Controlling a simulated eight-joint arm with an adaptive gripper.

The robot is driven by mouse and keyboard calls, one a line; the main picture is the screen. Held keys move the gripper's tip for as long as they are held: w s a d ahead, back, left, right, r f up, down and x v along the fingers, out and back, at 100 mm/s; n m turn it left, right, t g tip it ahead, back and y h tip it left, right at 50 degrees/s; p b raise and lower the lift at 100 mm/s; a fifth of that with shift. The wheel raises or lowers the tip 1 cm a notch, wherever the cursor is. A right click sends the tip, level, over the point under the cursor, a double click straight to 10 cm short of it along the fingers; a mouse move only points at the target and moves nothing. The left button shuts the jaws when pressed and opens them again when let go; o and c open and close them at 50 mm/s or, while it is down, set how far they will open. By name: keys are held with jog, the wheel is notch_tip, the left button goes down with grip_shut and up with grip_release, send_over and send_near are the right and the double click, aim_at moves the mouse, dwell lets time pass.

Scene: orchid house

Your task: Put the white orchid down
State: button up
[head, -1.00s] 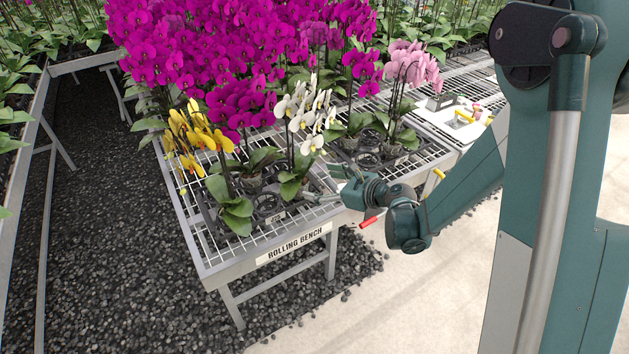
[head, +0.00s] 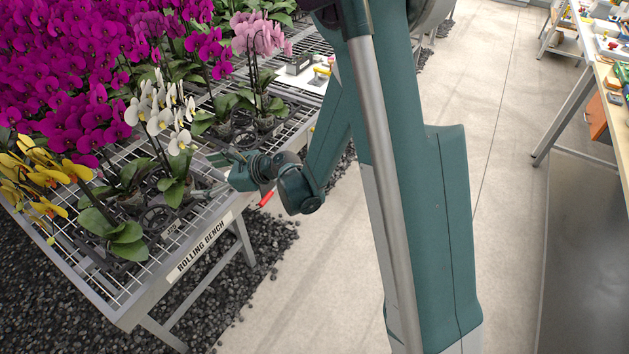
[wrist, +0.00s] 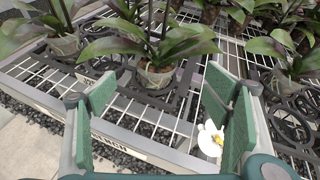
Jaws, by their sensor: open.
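The white orchid (head: 160,112) stands upright on the bench in the head view, with white blooms above broad green leaves. Its pot is mostly hidden by leaves and the black holder. My gripper (head: 204,176) is open, low and just right of the plant. In the wrist view, the open green-padded fingers (wrist: 160,95) have clear space between them. A leafy plant in a clear pot (wrist: 155,77) stands upright in a black holder ahead of them, apart from the pads; it seems to be the white orchid. A white bloom (wrist: 210,139) shows beside the right finger.
The rolling bench (head: 202,248) has an open wire top. A yellow orchid (head: 40,175) stands at left, magenta orchids (head: 70,70) behind, and a pink orchid (head: 258,38) behind right. Pale floor (head: 510,130) is clear at right, before a workbench (head: 600,95).

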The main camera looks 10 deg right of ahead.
jog(key=s+d+r+n+h, duration=0.3)
jog(key=s+d+r+n, duration=0.25)
jog(key=d, duration=0.25)
jog(key=s+d+r+n+h, duration=0.2)
jog(key=s+d+r+n, duration=0.25)
jog(key=d+r, duration=0.35)
jog(key=s+d+r+n+h, duration=0.2)
jog(key=s+d+n, duration=0.4)
jog(key=s+d, duration=0.4)
jog(key=s+d+r+n+h, duration=0.2)
jog(key=s+d+n+h, duration=0.3)
jog(key=s+d, duration=0.6)
jog(key=shift+s+d+n+t, duration=0.3)
jog(key=shift+s+n+t, duration=0.15)
jog(key=shift+n, duration=0.25)
jog(key=shift+o, duration=0.9)
